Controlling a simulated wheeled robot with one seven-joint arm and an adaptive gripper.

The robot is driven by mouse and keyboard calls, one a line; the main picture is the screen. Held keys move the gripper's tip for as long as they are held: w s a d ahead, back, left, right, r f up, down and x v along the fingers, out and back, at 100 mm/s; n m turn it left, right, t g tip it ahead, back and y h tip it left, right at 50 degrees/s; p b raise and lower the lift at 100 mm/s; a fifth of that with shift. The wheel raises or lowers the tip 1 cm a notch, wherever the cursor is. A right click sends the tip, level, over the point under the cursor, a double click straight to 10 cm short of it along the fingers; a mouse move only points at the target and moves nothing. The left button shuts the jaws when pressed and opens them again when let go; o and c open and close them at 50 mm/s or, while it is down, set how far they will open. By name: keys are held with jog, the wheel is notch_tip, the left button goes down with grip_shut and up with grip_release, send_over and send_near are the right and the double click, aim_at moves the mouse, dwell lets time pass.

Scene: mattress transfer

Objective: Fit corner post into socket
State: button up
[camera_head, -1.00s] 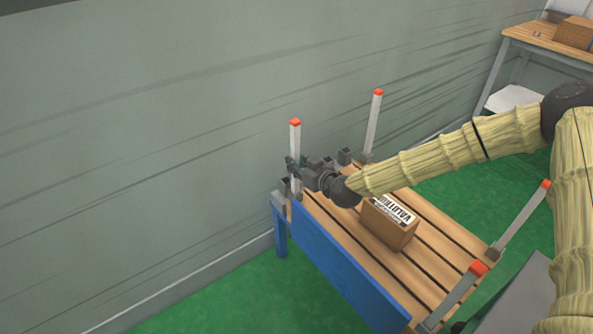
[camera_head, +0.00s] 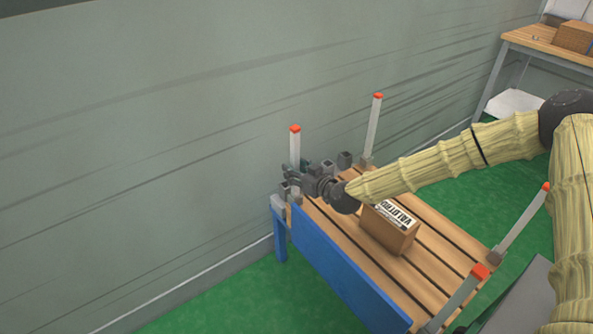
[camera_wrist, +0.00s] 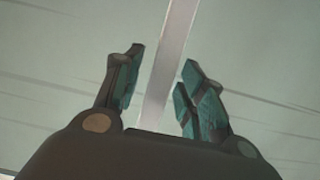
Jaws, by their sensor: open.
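A pale grey corner post (camera_head: 295,148) with an orange-red cap stands about upright at the near-left corner of a slatted bed platform (camera_head: 432,238). My gripper (camera_head: 289,178) is around the post's lower part, its fingers spread. In the wrist view the post (camera_wrist: 171,60) runs between my two open fingers, with gaps on both sides. Grey socket brackets (camera_head: 282,191) show at this corner just below my gripper. My gripper hides the post's foot, so I cannot tell how it sits in the socket.
Other capped posts stand at the back corner (camera_head: 373,130) and the right corners (camera_head: 525,219) and (camera_head: 456,297). A cardboard box (camera_head: 386,236) lies on the slats below my forearm. A wall (camera_head: 150,150) is close behind. A wooden table (camera_head: 549,50) stands far right.

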jog(key=v, duration=1.2)
jog(key=shift+p, duration=0.3)
jog(key=s+a+f+m+g+h+p, duration=0.1)
jog(key=s+a+f+g+p, duration=0.1)
jog(key=s+a+f, duration=0.35)
jog(key=s+d+f+m+g+h+b, duration=0.1)
jog(key=s+d+f+m+g+h, duration=0.3)
jog(key=s+f, duration=0.7)
jog(key=s+d+f+g, duration=0.3)
jog(key=s+d+f, duration=0.3)
jog(key=s+f, duration=0.55)
jog(key=s+d+f+m+g+h+b, duration=0.1)
jog(key=s+d+m+g+h, duration=0.2)
jog(key=s+d, duration=0.95)
notch_tip(320, 180, up, 15)
jog(key=s+a+p, duration=0.1)
jog(key=p, duration=1.3)
jog(key=shift+s+h+p, duration=0.2)
jog(key=shift+h+p, duration=0.15)
jog(key=shift+h, duration=0.05)
